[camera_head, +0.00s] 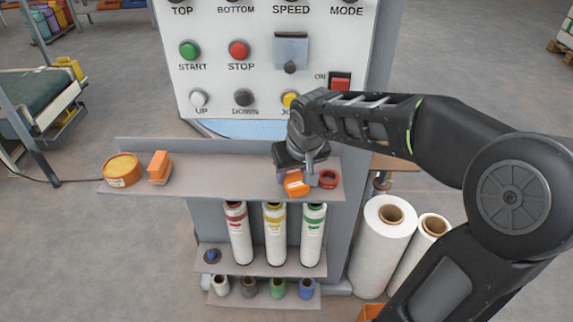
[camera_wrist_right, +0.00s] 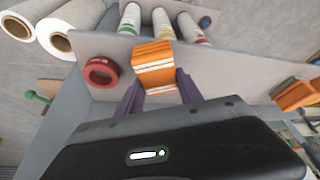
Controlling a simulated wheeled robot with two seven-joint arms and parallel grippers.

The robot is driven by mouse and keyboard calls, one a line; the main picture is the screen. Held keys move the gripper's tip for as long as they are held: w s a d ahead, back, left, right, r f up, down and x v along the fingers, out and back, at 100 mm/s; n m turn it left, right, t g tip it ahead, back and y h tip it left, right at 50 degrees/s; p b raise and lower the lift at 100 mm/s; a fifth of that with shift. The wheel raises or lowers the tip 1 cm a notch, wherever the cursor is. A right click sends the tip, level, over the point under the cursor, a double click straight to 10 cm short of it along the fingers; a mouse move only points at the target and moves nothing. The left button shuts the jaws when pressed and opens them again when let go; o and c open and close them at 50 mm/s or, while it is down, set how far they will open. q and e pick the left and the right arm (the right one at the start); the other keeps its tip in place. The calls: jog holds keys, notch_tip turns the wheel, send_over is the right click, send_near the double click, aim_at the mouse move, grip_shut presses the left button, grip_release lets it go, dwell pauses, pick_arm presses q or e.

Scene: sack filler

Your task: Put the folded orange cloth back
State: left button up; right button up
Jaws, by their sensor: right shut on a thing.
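The folded orange cloth (camera_head: 295,185) is at the right part of the grey shelf (camera_head: 225,176), under my right gripper (camera_head: 301,175). In the right wrist view the cloth (camera_wrist_right: 154,66), orange with white stripes, sits between the two purple fingers of my right gripper (camera_wrist_right: 158,88), which is shut on it. The cloth is at the shelf's front edge; I cannot tell whether it rests on the shelf or is just above it. My left gripper is not in view.
A red tape roll (camera_head: 328,179) lies close beside the cloth. An orange round tin (camera_head: 122,169) and an orange block-like thing (camera_head: 159,167) stand at the shelf's left end. Several cylinders stand below. The shelf's middle is clear. The control panel (camera_head: 265,75) rises behind.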

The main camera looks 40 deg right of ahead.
jog(key=shift+w+d, duration=0.1)
jog(key=shift+w, duration=0.3)
jog(key=w, duration=0.2)
jog(key=w+f, duration=0.1)
jog(key=shift+d+p, duration=0.35)
jog(key=shift+d, duration=0.05)
jog(key=shift+f, duration=0.25)
jog(key=shift+f, duration=0.15)
jog(key=o, duration=1.2)
